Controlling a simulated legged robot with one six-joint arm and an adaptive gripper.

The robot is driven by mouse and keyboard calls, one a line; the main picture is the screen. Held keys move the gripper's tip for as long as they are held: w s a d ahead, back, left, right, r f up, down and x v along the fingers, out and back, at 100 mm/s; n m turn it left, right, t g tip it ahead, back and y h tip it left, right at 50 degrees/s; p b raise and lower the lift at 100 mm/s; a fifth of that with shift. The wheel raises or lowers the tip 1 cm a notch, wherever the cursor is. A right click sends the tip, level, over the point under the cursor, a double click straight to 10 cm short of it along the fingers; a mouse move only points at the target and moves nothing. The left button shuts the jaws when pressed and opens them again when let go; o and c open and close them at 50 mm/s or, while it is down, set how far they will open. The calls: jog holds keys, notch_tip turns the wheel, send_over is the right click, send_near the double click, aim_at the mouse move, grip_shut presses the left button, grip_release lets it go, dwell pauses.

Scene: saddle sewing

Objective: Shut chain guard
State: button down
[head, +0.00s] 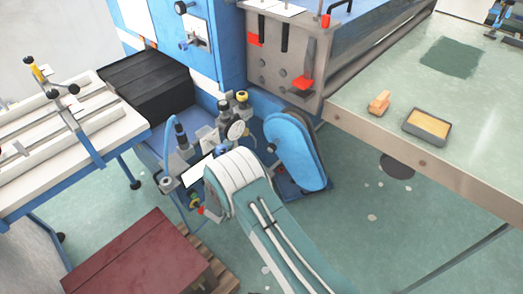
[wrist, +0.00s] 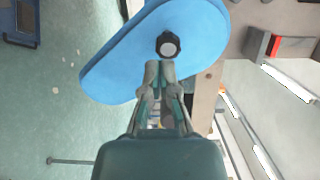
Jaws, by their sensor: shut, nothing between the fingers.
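The chain guard (head: 290,152) is a blue, long, rounded cover at the lower side of the blue machine, with a dark edge along its right side. In the wrist view the guard (wrist: 150,50) fills the upper middle, with a round black knob (wrist: 168,45) with a grey face. My gripper (wrist: 160,66) is shut and empty, its fingertips just below the knob in the picture. I cannot tell whether they touch it. In the head view my arm hides the gripper.
Left of the guard are gauges and hoses (head: 225,125) on the blue machine. A green-topped table (head: 470,110) stands at the right, with a yellow-filled tray (head: 427,125) on it. A dark red box (head: 140,255) stands at the lower left. The floor right of my arm is mostly clear.

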aim_at(269, 140)
jog(key=x, duration=1.1)
jog(key=shift+w+d, duration=0.2)
jog(key=shift+w, duration=0.75)
jog(key=shift+d, duration=0.15)
